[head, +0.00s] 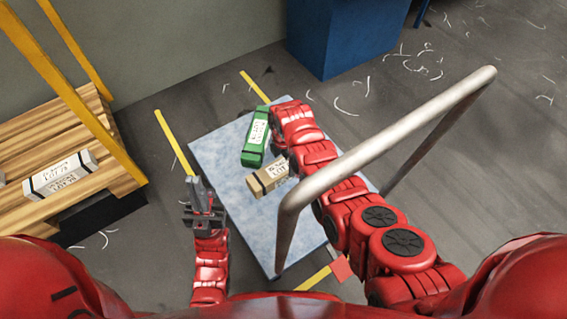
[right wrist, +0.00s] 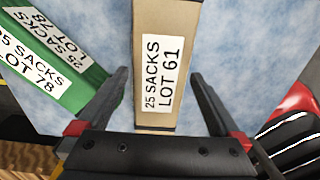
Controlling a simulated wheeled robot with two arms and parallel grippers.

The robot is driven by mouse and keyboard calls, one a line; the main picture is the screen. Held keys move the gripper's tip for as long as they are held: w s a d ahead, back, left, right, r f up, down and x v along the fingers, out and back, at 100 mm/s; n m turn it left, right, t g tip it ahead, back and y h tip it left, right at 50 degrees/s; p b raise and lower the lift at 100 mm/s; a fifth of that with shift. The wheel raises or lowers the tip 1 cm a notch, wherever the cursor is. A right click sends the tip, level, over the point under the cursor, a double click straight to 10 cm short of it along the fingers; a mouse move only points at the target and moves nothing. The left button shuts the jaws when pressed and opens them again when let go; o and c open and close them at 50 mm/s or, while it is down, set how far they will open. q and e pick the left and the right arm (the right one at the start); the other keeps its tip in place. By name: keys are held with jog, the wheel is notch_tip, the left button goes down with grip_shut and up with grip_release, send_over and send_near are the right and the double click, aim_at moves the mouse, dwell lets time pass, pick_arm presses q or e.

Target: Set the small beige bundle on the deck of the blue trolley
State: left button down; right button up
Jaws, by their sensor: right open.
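The small beige bundle (head: 267,179), labelled "25 SACKS LOT 61", lies on the light blue deck (head: 222,150) of the trolley, beside a green bundle. In the right wrist view the beige bundle (right wrist: 147,30) runs between the two dark fingers of my right gripper (right wrist: 158,76). The fingers are spread, with a gap on each side of it. In the head view my right arm hides most of that gripper. My left gripper (head: 203,192) is near the deck's left edge, away from the bundles; its finger gap is unclear.
The green bundle (head: 256,137), "LOT 78", lies close to the beige one. The trolley's metal handle (head: 390,120) arches over the deck's right side. A wooden pallet (head: 40,130) with a white bundle (head: 60,174) and yellow rails stands left. A blue cabinet (head: 345,40) stands behind.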

aim_at(284, 165)
notch_tip(284, 165, up, 8)
jog(key=p, duration=0.1)
jog(key=shift+r+p, duration=0.2)
jog(key=shift+p, duration=0.1)
